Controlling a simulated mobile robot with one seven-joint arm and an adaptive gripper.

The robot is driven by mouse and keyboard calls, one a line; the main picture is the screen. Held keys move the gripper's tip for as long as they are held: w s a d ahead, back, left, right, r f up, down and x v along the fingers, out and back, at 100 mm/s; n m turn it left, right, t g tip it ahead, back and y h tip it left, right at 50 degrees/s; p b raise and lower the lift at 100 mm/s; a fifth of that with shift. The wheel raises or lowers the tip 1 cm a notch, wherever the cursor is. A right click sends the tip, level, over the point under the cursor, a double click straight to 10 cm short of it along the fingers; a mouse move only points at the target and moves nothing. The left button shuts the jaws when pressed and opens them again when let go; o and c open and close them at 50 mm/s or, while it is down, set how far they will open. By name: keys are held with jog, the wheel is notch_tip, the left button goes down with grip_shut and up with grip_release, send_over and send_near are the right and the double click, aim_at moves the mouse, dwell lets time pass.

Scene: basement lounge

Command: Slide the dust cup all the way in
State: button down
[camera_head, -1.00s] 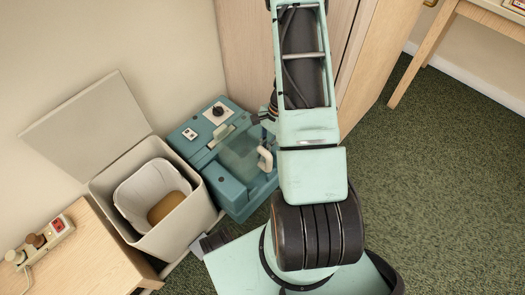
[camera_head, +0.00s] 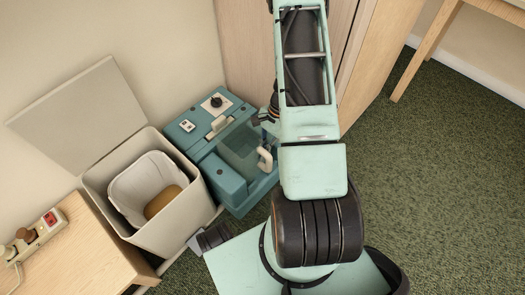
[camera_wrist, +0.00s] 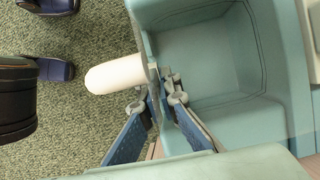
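The dust cup (camera_head: 240,145) is a see-through teal box with a white handle (camera_head: 265,159), set in the front of a teal floor-cleaning machine (camera_head: 228,183). It stands partly out of the machine's body. In the wrist view the open-topped cup (camera_wrist: 215,62) fills the upper right, and its pale handle (camera_wrist: 115,73) sticks out to the left. My gripper (camera_wrist: 164,82) has its blue fingers nearly together at the cup's front wall, one on each side, and seems to pinch that wall just beside the handle. In the head view my arm hides most of the gripper.
A pale bin (camera_head: 167,212) with its lid up stands left of the machine, with a brown item (camera_head: 162,201) inside. A wooden table (camera_head: 75,255) with a power strip (camera_head: 40,232) is at lower left. A wooden cabinet (camera_head: 248,50) stands behind. Green carpet (camera_head: 440,180) is clear at right.

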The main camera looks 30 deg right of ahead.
aim_at(270, 139)
jog(key=shift+f, duration=1.9)
jog(key=c, duration=2.1)
grip_release()
jog(key=v, duration=1.2)
jog(key=shift+w, duration=0.1)
